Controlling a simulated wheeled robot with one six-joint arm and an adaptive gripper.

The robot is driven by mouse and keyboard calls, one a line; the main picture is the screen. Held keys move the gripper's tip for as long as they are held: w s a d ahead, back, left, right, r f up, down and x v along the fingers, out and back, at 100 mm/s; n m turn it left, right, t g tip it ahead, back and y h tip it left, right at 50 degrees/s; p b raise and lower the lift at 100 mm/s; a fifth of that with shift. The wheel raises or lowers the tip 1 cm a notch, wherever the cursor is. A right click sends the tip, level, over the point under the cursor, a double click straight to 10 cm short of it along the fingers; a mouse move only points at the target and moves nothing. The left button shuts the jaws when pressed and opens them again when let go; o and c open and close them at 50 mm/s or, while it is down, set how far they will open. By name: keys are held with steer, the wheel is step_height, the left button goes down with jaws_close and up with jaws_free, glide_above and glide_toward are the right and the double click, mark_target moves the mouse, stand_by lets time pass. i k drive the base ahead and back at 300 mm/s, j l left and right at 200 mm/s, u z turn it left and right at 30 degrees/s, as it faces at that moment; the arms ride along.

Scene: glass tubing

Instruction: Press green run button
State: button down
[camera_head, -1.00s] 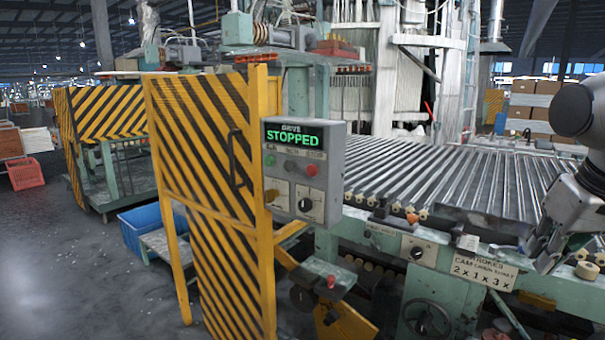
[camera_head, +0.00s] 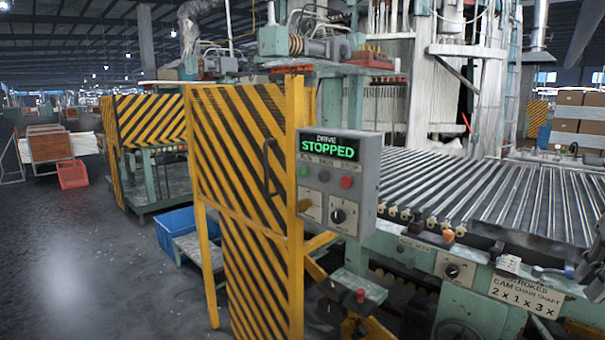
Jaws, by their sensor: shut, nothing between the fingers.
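The green run button (camera_head: 304,171) is a small round button at the left of a row on the grey control box (camera_head: 368,190), under a "RUN" label. A grey button (camera_head: 324,176) sits beside it, and the red stop button (camera_head: 347,182) is to the right. The display (camera_head: 330,148) above reads "DRIVE STOPPED" in green letters. My gripper (camera_head: 584,272) shows only in part at the right edge. It is shut and empty, well to the right of the box and apart from it.
A yellow-and-black striped guard panel (camera_head: 238,150) with a handle stands directly left of the box. A roller bed (camera_head: 480,200) spreads to the right. A blue crate (camera_head: 176,230) is low behind the panel. Open floor (camera_head: 80,260) lies to the left.

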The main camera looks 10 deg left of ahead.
mark_target(304, 171)
steer(key=j+z, duration=0.15)
steer(key=j, duration=0.3)
steer(key=j+z, duration=0.15)
steer(key=j, duration=0.3)
steer(key=j+z, duration=0.2)
steer(key=j, duration=0.25)
steer(key=k+j+z, duration=0.15)
steer(key=j, duration=0.25)
steer(key=k+j+z, duration=0.15)
steer(key=j, duration=0.3)
steer(key=j+z, duration=0.15)
steer(key=j, duration=0.25)
steer(key=k+j+z, duration=0.15)
steer(key=j, duration=0.25)
